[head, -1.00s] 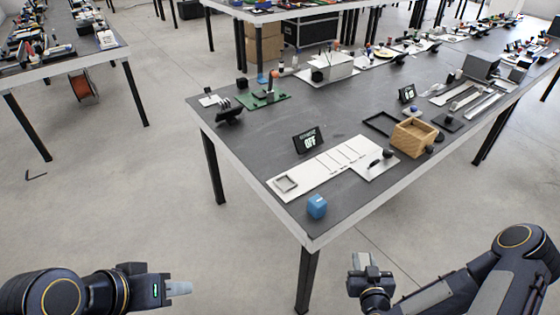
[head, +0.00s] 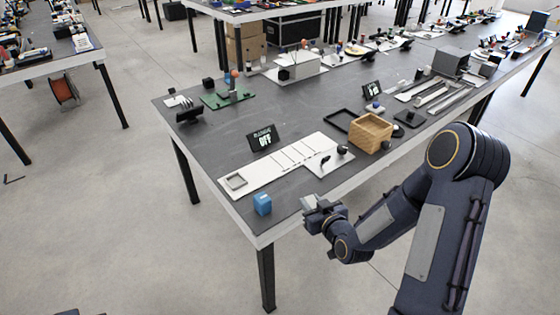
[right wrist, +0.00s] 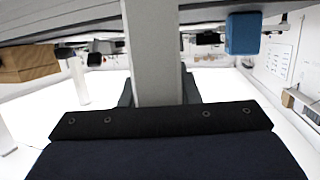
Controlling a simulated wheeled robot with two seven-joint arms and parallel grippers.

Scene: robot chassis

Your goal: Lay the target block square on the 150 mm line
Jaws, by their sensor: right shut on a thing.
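A blue block (head: 262,204) with a small pale mark stands near the table's front corner; it also shows at the upper right of the right wrist view (right wrist: 243,33). Behind it lies a white board (head: 262,174) with several cross lines and a grey square frame (head: 236,182) at its left end. I cannot read the line values. My right gripper (head: 309,202) is at the table's front edge, right of the blue block and apart from it. My left gripper is out of view.
A dark display (head: 263,138) stands behind the board. A small dark-handled tool (head: 324,161) lies at its right end. A wooden box (head: 371,134) and a black tray (head: 337,121) are further right. The dark tabletop left of the board is clear.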

